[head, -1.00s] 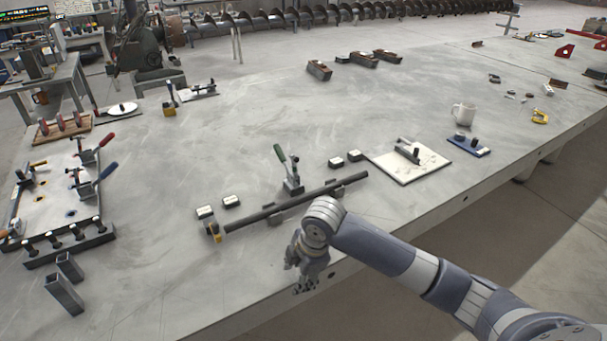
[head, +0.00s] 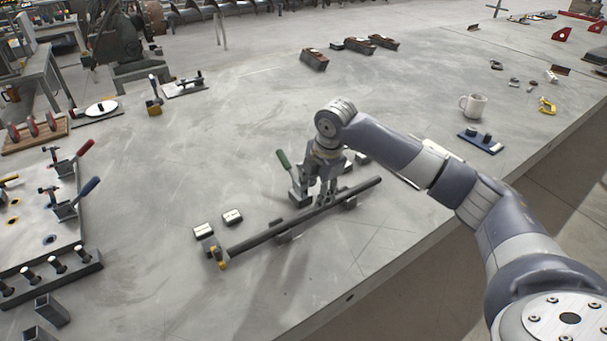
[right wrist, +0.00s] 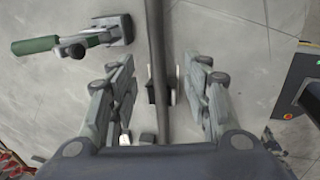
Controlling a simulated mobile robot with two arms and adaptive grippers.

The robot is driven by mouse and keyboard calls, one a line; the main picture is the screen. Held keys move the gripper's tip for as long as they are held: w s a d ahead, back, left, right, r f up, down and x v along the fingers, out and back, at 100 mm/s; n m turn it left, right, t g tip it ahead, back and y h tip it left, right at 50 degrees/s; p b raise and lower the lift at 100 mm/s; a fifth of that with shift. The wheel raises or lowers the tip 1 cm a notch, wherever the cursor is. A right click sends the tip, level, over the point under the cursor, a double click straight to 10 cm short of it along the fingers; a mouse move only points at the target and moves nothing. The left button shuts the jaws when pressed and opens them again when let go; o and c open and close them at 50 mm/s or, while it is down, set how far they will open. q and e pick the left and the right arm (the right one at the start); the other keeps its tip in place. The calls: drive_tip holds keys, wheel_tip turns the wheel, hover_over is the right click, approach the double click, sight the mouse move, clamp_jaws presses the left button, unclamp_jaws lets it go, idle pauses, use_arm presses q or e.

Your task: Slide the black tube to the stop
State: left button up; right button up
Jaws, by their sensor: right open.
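The black tube (head: 262,236) lies lengthwise on low supports on the table, running from lower left to upper right in the head view. A stop with a yellow part (head: 219,259) stands by its left end; I cannot tell whether they touch. My right gripper (head: 322,203) is open, pointing down over the tube right of its middle. In the right wrist view the tube (right wrist: 156,30) runs between the spread fingers (right wrist: 160,80), with clearance on both sides. My left gripper is out of view.
A green-handled toggle clamp (head: 298,182) stands close behind the tube, left of my right gripper; it also shows in the right wrist view (right wrist: 85,38). Small blocks (head: 232,217) lie behind the tube's left end. A clamp fixture (head: 45,225) is at far left. The table in front is clear.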

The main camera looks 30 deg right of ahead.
sight(307, 213)
drive_tip(key=x, duration=0.7)
drive_tip(key=shift+w, duration=0.1)
drive_tip(key=x, duration=0.3)
drive_tip(key=shift+w+f+p, duration=0.1)
drive_tip(key=shift+f+p, duration=0.15)
drive_tip(key=shift+p, duration=0.1)
drive_tip(key=shift+c, duration=1.1)
clamp_jaws()
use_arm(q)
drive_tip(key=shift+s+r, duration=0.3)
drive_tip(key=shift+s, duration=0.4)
use_arm(e)
drive_tip(key=shift+w+r, duration=0.1)
drive_tip(key=shift+r, duration=0.05)
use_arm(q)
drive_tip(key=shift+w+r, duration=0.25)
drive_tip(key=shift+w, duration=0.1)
use_arm(e)
drive_tip(key=shift+a, duration=0.3)
